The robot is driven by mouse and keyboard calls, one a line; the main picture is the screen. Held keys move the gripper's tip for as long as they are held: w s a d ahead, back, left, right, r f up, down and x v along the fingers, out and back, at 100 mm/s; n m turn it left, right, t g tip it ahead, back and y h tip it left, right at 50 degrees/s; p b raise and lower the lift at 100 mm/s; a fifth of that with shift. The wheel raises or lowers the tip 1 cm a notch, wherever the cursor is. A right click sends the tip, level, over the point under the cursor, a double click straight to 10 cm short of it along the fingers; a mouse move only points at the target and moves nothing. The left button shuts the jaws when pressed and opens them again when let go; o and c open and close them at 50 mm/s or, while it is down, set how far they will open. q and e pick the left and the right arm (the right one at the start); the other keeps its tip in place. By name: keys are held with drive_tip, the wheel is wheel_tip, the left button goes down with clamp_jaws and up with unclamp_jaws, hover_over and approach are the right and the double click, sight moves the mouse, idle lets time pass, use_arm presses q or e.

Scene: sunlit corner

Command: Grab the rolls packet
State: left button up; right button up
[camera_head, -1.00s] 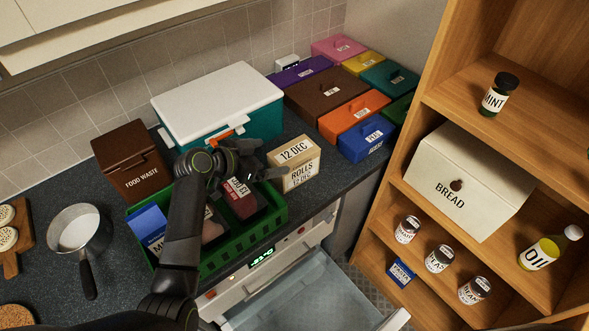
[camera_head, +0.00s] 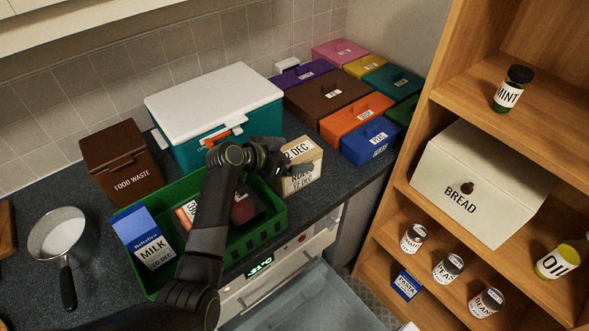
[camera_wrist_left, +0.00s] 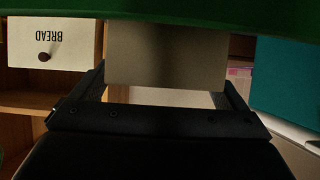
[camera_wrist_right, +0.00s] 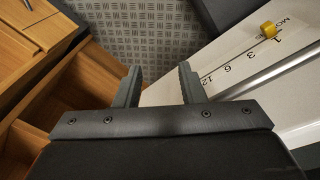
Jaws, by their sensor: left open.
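The rolls packet (camera_head: 305,168), a beige box labelled "ROLLS" and "12 DEC", stands upright on the dark counter, right of the green crate (camera_head: 268,229). My left gripper (camera_head: 278,161) is at the packet's left side and hides part of its label. In the left wrist view the packet (camera_wrist_left: 165,55) shows between the two spread fingers of the left gripper (camera_wrist_left: 165,82); I cannot tell whether they touch it. My right gripper (camera_wrist_right: 159,84) shows only in its own wrist view, open and empty above the floor.
The crate holds a milk carton (camera_head: 147,240) and other packets. A teal cooler with a white lid (camera_head: 212,98) stands behind. Coloured boxes (camera_head: 357,120) sit right of the packet. A wooden shelf (camera_head: 420,207) rises further right.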

use_arm(q)
drive_tip(key=shift+c, duration=0.3)
drive_tip(key=shift+r, duration=0.1)
drive_tip(key=c, duration=1.5)
